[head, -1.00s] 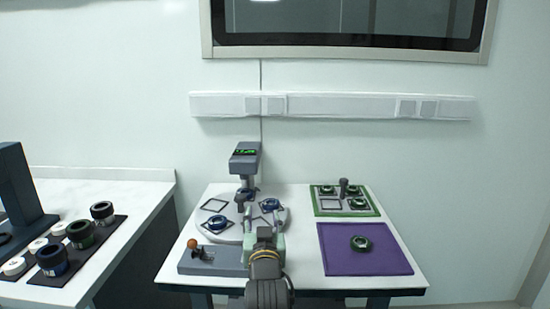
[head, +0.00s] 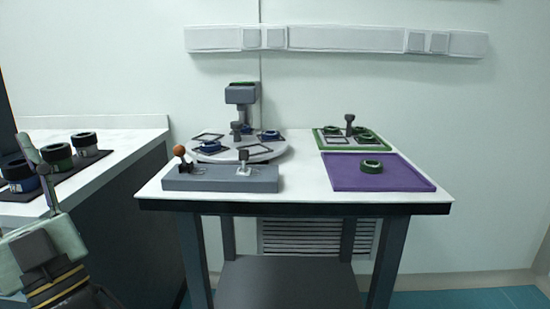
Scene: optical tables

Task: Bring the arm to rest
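My gripper (head: 36,175) is at the lower left of the head view, in front of the left bench and away from the middle table. Its fingers point up and stand apart, with nothing seen between them. Part of my arm runs out of the bottom left corner.
The middle table (head: 305,175) bears a grey control box (head: 220,180), a round turntable (head: 265,153), a purple mat (head: 400,178) with a green-black ring (head: 371,167), and a green-rimmed tray (head: 317,140). Lens rings (head: 57,157) stand on the left bench (head: 128,140). Floor at right is clear.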

